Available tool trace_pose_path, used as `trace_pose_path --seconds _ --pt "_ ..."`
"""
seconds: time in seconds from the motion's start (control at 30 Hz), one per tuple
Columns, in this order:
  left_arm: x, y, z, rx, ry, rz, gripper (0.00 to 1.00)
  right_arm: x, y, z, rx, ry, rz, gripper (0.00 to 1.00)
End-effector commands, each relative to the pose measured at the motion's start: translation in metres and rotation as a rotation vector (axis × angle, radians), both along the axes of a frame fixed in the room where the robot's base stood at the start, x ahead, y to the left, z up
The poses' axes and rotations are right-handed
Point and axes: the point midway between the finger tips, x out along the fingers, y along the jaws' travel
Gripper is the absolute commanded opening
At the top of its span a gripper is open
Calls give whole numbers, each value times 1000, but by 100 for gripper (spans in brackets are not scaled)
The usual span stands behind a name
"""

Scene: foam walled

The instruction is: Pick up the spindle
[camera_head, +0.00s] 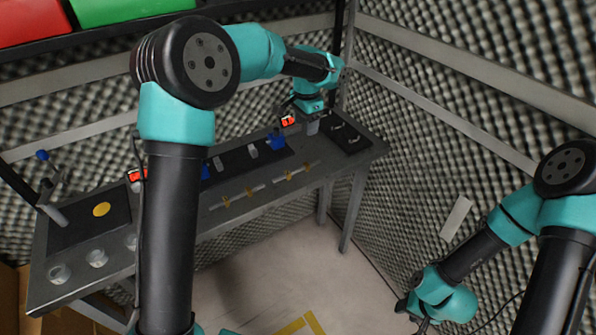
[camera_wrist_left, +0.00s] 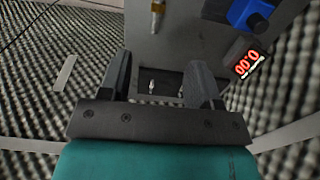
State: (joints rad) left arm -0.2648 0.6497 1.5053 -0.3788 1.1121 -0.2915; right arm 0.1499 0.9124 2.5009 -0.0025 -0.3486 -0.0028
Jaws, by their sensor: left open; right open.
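Small pale metallic pieces (camera_head: 338,127) lie on a dark mat (camera_head: 359,146) at the right end of the grey bench. I cannot tell for certain which one is the spindle. My left gripper (camera_head: 312,127) is over the bench at the left edge of this mat. In the left wrist view, my left gripper (camera_wrist_left: 159,62) is open and empty, and one small pale piece (camera_wrist_left: 152,87) shows between its fingers, apart from them. My right gripper (camera_head: 414,316) is low at the bottom right, away from the bench, open, with nothing visible in it.
A red-lit display (camera_head: 288,121) and a blue device (camera_head: 276,140) stand left of my left gripper; the display also shows in the left wrist view (camera_wrist_left: 247,64). Glass cups (camera_head: 97,258) stand at the left. Foam walls enclose the bench.

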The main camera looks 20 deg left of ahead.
Motion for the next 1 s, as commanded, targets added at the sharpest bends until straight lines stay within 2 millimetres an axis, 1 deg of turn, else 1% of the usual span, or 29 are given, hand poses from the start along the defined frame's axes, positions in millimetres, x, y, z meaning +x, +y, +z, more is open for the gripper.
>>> trace_pose_path --seconds 0.5,0.6,0.73,1.0 --pt "0 0 -87 0 3 0 57 0 0 0 0 0 0 43" --pt "0 0 -101 0 1 1 57 0 0 0 0 0 0 43" --pt "0 0 -112 0 1 0 57 0 0 0 0 0 0 43" --pt "0 -1 -114 -1 0 0 57 0 0 0 0 0 0 43"
